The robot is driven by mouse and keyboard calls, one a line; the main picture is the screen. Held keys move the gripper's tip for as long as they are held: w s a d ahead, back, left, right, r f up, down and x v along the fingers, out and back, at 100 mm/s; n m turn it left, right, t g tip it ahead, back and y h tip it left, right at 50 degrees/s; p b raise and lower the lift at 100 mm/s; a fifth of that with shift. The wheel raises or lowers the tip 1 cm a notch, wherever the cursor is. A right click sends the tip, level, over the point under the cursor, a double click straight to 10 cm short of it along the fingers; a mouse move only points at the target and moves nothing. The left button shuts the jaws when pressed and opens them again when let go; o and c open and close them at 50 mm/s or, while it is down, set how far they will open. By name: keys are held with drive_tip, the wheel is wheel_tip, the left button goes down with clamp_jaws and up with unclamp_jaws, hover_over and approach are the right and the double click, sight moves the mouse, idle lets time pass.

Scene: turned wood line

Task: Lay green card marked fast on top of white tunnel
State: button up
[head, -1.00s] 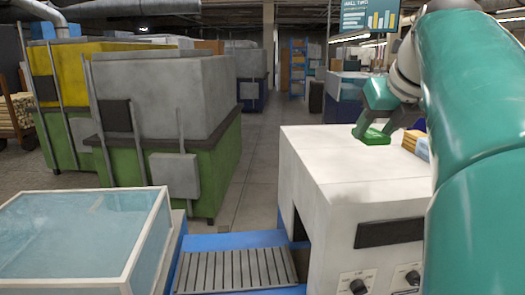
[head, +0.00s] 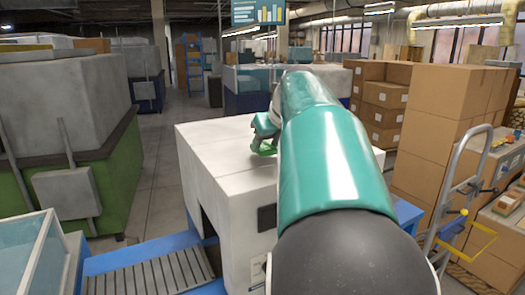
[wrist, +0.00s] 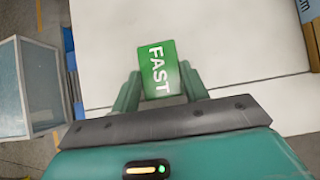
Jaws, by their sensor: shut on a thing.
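The white tunnel (head: 210,150) is a boxy machine cover with a flat top and a dark opening at its front left. It stands over a blue conveyor. The green card (wrist: 157,68), printed FAST in white, sits between the fingers of my gripper (wrist: 160,88), which is shut on it. In the wrist view the card lies over the tunnel's white top (wrist: 230,40). In the head view my gripper (head: 265,130) and the card (head: 266,149) are at the top surface; I cannot tell whether the card touches it. My arm hides the tunnel's right part.
A glass-sided box (head: 45,260) stands at the lower left beside the slatted conveyor (head: 165,275). Cardboard boxes (wrist: 304,85) show at the wrist view's right edge. Stacked cartons (head: 450,110) and a hand truck (head: 465,190) stand at the right. Much of the tunnel's top is clear.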

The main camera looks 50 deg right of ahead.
drive_tip(key=shift+f, duration=1.1)
drive_tip(key=shift+a+f, duration=0.1)
drive_tip(key=o, duration=1)
drive_tip(key=shift+c, duration=0.2)
